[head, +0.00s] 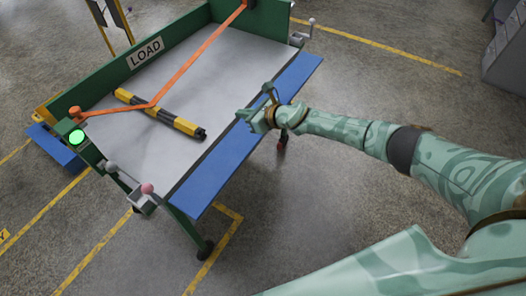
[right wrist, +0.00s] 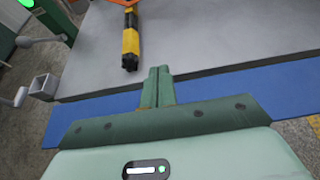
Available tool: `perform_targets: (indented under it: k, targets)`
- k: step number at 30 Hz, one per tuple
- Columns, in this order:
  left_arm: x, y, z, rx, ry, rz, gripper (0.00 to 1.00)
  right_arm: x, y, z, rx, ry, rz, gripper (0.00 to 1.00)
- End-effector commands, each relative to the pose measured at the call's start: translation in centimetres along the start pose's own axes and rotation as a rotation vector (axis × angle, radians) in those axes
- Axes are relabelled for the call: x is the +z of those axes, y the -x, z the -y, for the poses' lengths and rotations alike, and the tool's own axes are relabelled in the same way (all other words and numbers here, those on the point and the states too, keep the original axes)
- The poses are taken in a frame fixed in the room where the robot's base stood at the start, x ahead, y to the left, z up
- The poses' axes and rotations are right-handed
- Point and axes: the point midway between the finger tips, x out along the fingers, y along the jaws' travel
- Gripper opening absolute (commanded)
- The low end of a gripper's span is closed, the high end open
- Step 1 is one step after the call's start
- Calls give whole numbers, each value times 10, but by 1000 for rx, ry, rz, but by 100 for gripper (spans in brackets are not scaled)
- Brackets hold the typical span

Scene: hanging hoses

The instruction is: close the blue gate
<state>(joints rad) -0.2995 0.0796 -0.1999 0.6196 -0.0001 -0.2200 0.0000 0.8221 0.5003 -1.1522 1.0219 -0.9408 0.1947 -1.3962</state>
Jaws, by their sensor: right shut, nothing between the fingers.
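The blue gate (head: 215,175) is a long flat panel along the near right edge of the grey table bed (head: 200,85). It appears folded outward from the bed, not standing up. In the right wrist view the gate (right wrist: 285,88) runs across beneath my right gripper (right wrist: 159,75), which hides its middle. My right gripper (head: 244,117) is shut and empty, its fingertips around the bed's edge by the gate; whether they touch anything I cannot tell. My left gripper is not in view.
A yellow and black bar (head: 160,113) lies on the bed, with an orange strap (head: 192,60) stretched across. A pink-knobbed lever (head: 147,188) and a grey bracket (head: 298,39) sit near the gate's ends. A green wall with a LOAD sign (head: 145,52) stands at the back.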

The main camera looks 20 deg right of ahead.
Motion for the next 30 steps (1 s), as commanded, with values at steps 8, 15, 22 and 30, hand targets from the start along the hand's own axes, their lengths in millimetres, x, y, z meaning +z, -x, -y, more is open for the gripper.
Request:
perform_targets:
  k: [8, 15, 22, 30]
  targets:
    - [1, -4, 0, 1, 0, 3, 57, -5, -2, 0, 0, -1, -1, 0]
    - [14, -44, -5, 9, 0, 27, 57, -51, -21, 5, -2, -6, -6, 0]
    - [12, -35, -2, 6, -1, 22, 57, -77, 32, 5, -4, -4, -4, 0]
    - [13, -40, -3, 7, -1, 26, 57, -98, 60, 4, -2, -3, -1, 0]
